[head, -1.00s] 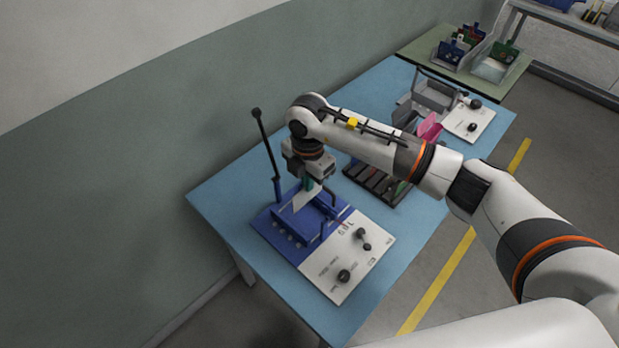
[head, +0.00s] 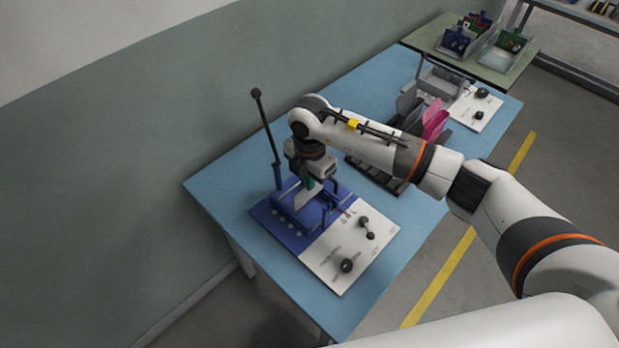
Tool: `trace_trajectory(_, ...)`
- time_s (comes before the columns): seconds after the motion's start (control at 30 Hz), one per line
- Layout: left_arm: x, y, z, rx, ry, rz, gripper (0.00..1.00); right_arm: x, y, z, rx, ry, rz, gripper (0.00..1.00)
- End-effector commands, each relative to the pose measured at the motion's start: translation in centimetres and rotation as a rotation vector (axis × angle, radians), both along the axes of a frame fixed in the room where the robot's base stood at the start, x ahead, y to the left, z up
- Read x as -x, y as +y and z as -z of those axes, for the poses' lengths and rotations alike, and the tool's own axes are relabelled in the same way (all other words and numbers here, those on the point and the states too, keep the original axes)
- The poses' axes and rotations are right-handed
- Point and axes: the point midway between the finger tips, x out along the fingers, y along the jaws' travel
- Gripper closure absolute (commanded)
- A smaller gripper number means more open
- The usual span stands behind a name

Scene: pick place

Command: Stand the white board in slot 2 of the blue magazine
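The blue magazine (head: 277,222) is the blue fixture on the near part of the blue table, with a white panel (head: 345,250) at its front right. My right gripper (head: 310,183) points down over it and is shut on the white board (head: 304,200). The board is upright and slightly tilted in the picture, at the raised blue block of the magazine. Its lower edge meets the block in the picture; I cannot tell which slot it is at or how deep it sits. My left gripper is not in view.
A tall black lever (head: 265,135) rises at the magazine's back left, close to my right gripper. Behind my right arm stands a dark rack (head: 372,175) near pink and grey boards (head: 434,122). A grey fixture (head: 440,82) and bins (head: 503,55) are farther back.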

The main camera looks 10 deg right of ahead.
Motion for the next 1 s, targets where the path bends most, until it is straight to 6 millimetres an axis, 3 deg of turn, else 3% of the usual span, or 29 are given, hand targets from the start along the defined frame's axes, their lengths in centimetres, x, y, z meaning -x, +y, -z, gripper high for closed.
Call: trace_trajectory(1.0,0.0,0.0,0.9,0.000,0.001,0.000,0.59,0.0,0.0,1.3,0.000,0.000,0.000,1.00)
